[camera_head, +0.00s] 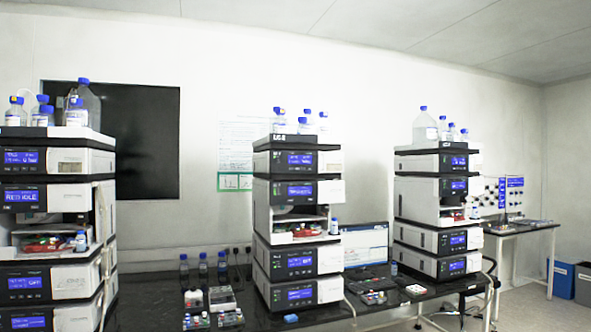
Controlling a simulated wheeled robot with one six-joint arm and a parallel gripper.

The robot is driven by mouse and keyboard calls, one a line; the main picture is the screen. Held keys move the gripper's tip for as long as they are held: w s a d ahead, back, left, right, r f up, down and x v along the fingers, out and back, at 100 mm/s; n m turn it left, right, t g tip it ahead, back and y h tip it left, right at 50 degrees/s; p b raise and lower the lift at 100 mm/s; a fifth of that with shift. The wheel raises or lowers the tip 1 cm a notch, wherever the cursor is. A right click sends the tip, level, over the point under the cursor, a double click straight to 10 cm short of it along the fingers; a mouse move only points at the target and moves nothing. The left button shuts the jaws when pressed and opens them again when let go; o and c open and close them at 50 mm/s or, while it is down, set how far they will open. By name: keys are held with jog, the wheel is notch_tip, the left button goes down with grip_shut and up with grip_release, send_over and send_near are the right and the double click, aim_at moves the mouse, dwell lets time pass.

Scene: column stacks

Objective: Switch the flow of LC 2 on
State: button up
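Three column stacks of white and dark modules with blue lit screens stand along a dark bench. The middle stack (329,190) has a small white label (279,137) on its top tray that seems to begin with LC; its number is too blurred to be sure. The left stack (75,283) is cut off by the left edge. The right stack (425,213) has a similar unreadable label (446,144). The middle stack's screens (300,160) are lit, but their text is too small to read. My gripper is not in view.
The dark bench (150,300) carries bottles (203,266), vial racks (222,298) and a laptop (366,246). Blue-capped bottles (424,126) stand on the stacks.

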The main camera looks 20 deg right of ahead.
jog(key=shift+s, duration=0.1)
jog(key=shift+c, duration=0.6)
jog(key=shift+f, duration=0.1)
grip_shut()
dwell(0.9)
